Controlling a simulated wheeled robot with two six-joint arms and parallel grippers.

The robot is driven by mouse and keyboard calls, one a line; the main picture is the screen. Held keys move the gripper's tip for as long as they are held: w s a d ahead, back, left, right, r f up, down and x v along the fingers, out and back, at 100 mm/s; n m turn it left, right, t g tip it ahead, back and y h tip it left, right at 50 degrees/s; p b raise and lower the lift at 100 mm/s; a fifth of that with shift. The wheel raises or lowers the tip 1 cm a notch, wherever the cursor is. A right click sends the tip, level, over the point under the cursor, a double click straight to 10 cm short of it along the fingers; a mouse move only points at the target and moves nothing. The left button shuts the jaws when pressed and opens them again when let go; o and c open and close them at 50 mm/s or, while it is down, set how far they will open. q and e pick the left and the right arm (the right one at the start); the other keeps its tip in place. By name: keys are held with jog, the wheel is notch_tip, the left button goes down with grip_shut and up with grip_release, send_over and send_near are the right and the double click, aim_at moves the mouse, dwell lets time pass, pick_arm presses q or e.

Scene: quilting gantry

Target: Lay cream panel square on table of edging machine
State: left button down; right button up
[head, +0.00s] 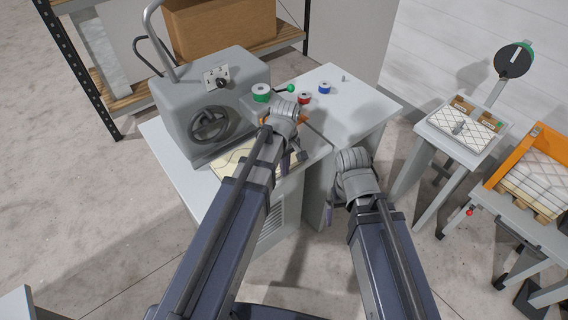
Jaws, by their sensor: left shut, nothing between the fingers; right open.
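The edging machine (208,108) is a grey housing with a dark handwheel, standing on a pale table (172,150). The cream panel (229,163) lies on this table in front of the machine. My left arm crosses over it and hides its middle, so I cannot tell whether it lies square. My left gripper (292,158) is shut and empty, above the table near the panel's far right part; its fingertips are mostly hidden. My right gripper (329,212) is open and empty, off the table's front right side, mostly hidden by its own wrist.
Green, red and blue spools (304,99) stand on the table's right part, beside a green-knobbed lever (285,88). A shelf with a cardboard box (220,28) stands behind. On the right are a small stand (425,130) and an orange-sided crate (516,152) of quilted panels.

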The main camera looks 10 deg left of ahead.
aim_at(277, 179)
pick_arm(q)
jog(key=shift+f, duration=0.15)
jog(key=a+f+b, duration=0.1)
jog(key=f+b, duration=0.2)
jog(key=w+f+b, duration=0.1)
jog(key=f+b, duration=0.2)
jog(key=w+a+f+b, duration=0.1)
jog(key=f+b, duration=0.2)
jog(key=b, duration=0.1)
jog(key=shift+w+a+f, duration=0.15)
jog(key=shift+a+f, duration=0.15)
jog(key=shift+f, duration=0.05)
jog(key=shift+w+a, duration=0.1)
jog(key=shift+a, duration=0.2)
jog(key=shift+w+a, duration=1.2)
jog(key=shift+a, duration=0.25)
